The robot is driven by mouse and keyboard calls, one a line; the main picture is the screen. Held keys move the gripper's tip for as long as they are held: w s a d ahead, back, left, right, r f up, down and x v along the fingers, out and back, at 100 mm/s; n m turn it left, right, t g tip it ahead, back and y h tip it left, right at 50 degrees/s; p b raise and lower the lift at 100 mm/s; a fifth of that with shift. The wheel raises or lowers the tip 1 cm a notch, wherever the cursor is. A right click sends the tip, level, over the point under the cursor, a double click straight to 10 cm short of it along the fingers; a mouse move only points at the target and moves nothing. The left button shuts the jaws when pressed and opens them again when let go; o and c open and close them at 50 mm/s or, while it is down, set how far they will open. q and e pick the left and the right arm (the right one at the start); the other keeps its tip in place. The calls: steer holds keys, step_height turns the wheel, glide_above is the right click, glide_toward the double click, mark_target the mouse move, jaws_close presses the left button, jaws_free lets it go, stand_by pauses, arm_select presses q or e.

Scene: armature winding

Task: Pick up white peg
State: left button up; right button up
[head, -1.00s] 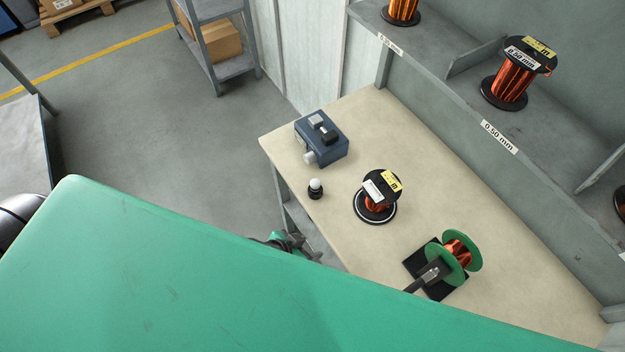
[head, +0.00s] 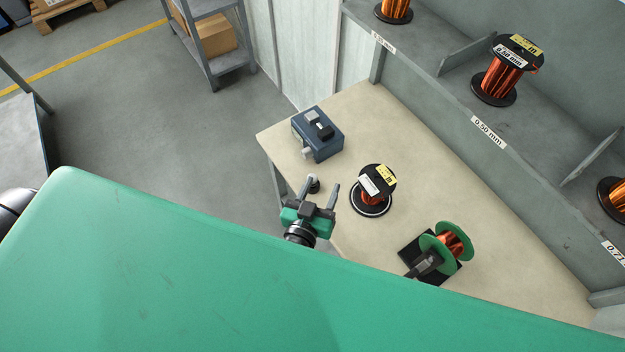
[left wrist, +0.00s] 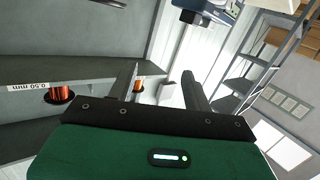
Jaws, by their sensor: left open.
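The black base of the white peg (head: 315,187) stands on the near left edge of the beige workbench (head: 420,175). Its white top is covered by a finger of my left gripper in the head view. My left gripper (head: 322,184) is open and empty, at the bench's near edge, with its fingers pointing toward the peg. I cannot tell whether a finger touches it. In the left wrist view the two fingers (left wrist: 160,85) are wide apart, and I cannot make out the peg. My right gripper is not in view.
A blue box (head: 318,135) with a white knob stands behind the peg. A black wire spool (head: 372,190) stands to the right, and a green-flanged spool on a stand (head: 445,245) is farther right. A grey shelf (head: 470,110) with copper spools runs along the back.

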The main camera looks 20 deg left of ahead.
arm_select(q)
step_height(320, 180, down, 7)
steer(key=s+a+n+g+y, duration=0.2)
steer(key=g+y, duration=0.1)
steer(key=x, duration=0.9)
steer(key=p+x, duration=0.1)
steer(key=x, duration=0.3)
steer(key=shift+a+f, duration=0.35)
steer(key=shift+a, duration=0.05)
steer(key=shift+s, duration=0.1)
steer(key=c, duration=1)
